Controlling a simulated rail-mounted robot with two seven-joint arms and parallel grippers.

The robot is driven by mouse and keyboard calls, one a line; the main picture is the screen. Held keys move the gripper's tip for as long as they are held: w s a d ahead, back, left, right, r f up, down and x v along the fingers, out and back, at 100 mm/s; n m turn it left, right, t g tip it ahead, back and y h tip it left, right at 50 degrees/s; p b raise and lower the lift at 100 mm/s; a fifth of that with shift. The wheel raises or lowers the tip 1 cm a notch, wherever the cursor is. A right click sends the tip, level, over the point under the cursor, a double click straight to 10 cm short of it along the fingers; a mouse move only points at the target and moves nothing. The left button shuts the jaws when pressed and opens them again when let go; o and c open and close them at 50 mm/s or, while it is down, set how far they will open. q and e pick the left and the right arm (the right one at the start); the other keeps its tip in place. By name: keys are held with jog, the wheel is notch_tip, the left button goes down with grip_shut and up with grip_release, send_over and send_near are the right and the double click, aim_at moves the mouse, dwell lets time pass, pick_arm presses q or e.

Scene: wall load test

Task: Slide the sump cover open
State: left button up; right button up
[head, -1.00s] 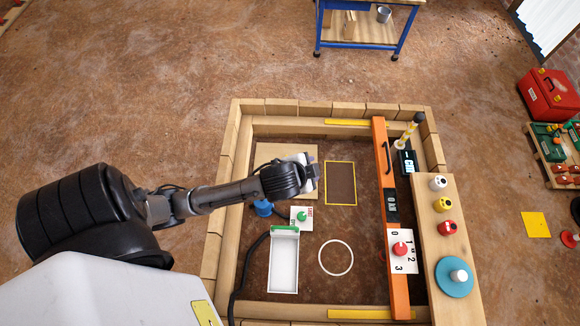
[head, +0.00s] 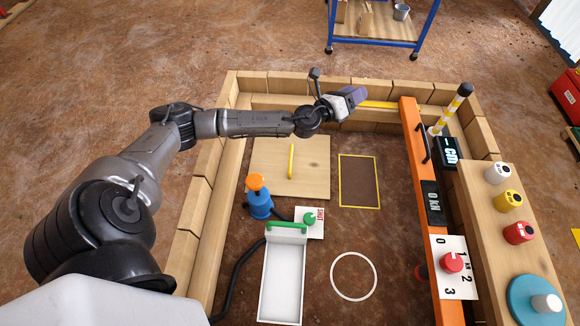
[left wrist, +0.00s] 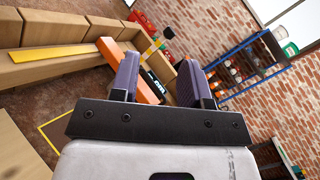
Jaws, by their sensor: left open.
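The sump cover (head: 268,168) is a square pale wooden board with an upright-looking yellow bar handle (head: 291,161) at its middle. It lies on the brown floor of the framed pit in the head view. A yellow-outlined dark rectangle (head: 359,181) lies just right of it, with a narrow gap between. My left gripper (head: 357,96) is open and empty, beyond and right of the cover, near the far wooden wall. In the left wrist view its two purple fingers (left wrist: 161,80) stand apart with nothing between. My right gripper is not in view.
A blue pump with an orange top (head: 259,196) and a white tray (head: 283,283) sit nearer than the cover. An orange beam (head: 424,200) crosses the pit at right. Wooden blocks (head: 297,82) wall the pit. Floor around the white ring (head: 353,276) is clear.

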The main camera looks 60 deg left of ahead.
pick_arm(q)
jog(key=a+f+m+g+h+b, duration=0.2)
jog(key=a+f+m+h, duration=0.15)
jog(key=f+m, duration=0.45)
jog(key=m+g+y+b, duration=0.1)
jog(key=m+g+b, duration=0.2)
jog(key=m+g, duration=1.65)
send_near(290, 157)
jog(key=f+m+t+b, duration=0.1)
jog(key=f+b, duration=0.1)
jog(key=s+d+f+m+t+b, duration=0.1)
jog(key=f+m+b, duration=0.1)
jog(key=f, duration=0.1)
jog(key=s+f+m+t+b, duration=0.1)
jog(key=f+m+t+b, duration=0.1)
jog(key=f, duration=0.1)
jog(key=shift+d+f, duration=0.2)
jog(key=shift+f, duration=0.05)
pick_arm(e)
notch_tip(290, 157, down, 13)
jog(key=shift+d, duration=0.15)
pick_arm(q)
grip_shut()
